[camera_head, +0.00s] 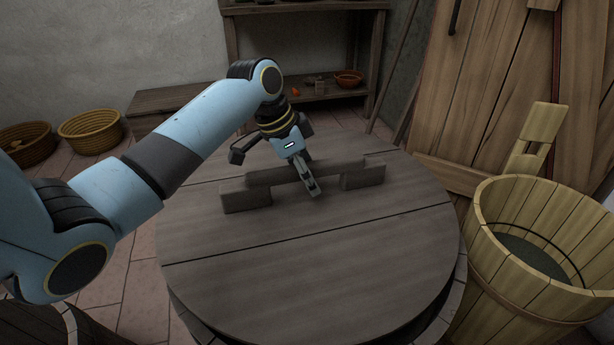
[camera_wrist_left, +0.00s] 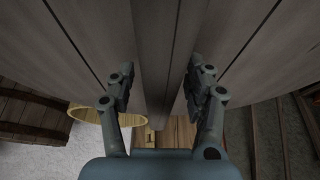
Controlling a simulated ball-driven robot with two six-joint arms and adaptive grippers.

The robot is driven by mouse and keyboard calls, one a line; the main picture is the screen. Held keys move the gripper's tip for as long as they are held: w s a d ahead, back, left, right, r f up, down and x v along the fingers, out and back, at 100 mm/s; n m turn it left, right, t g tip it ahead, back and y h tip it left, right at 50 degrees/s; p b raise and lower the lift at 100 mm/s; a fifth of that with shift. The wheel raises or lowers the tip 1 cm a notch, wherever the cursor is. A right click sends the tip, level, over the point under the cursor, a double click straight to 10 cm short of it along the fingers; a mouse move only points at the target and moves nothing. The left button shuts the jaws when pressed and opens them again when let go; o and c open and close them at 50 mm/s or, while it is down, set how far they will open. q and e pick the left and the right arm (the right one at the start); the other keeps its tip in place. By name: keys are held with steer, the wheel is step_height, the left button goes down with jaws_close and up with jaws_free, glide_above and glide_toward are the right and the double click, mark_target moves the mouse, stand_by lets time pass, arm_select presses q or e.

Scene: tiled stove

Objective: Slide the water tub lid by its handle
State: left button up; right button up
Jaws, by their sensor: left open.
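The water tub lid (camera_head: 310,250) is a round grey-brown plank disc lying flat on the tub. Its handle (camera_head: 350,165) is a raised wooden bar on two end blocks, across the far half of the lid. My left gripper (camera_head: 312,187) reaches down at the middle of the bar and hides part of it. In the left wrist view, my left gripper (camera_wrist_left: 163,85) is open, with a finger on each side of the handle bar (camera_wrist_left: 157,60). A gap shows between each finger and the bar. My right gripper is not in view.
A pale wooden bucket (camera_head: 480,270) with a tall upright stave stands close at the lid's right. A shelf (camera_head: 310,95) and wicker baskets (camera_head: 90,130) are at the back. The lid's front half is bare.

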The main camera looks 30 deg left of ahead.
arm_select(q)
jaws_close()
stand_by(0.3)
stand_by(0.5)
